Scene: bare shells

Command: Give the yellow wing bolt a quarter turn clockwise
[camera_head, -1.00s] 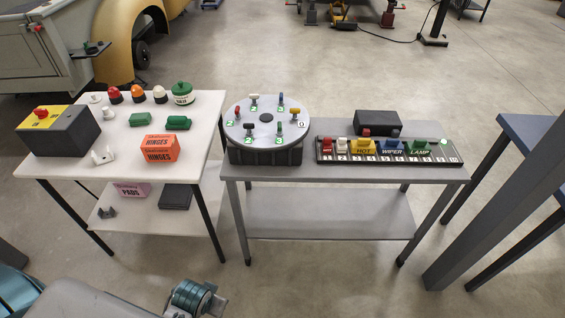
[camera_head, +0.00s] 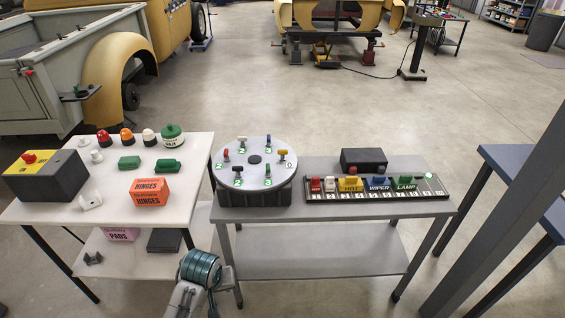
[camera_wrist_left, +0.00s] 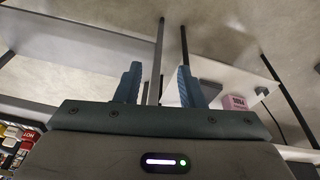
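A round grey turntable-like disc (camera_head: 255,181) on a black base stands at the left of the middle table, with several small upright wing bolts around its top. An orange-yellow one (camera_head: 282,153) is at the right rim beside a white "0" mark. My right gripper is not in view.
A black strip of coloured switches (camera_head: 375,195) and a dark box (camera_head: 363,160) share the grey table (camera_head: 420,208). The left white table (camera_head: 90,215) holds an orange hinges box (camera_head: 150,191), lamps and green parts. A grey post (camera_head: 500,215) slants at the right.

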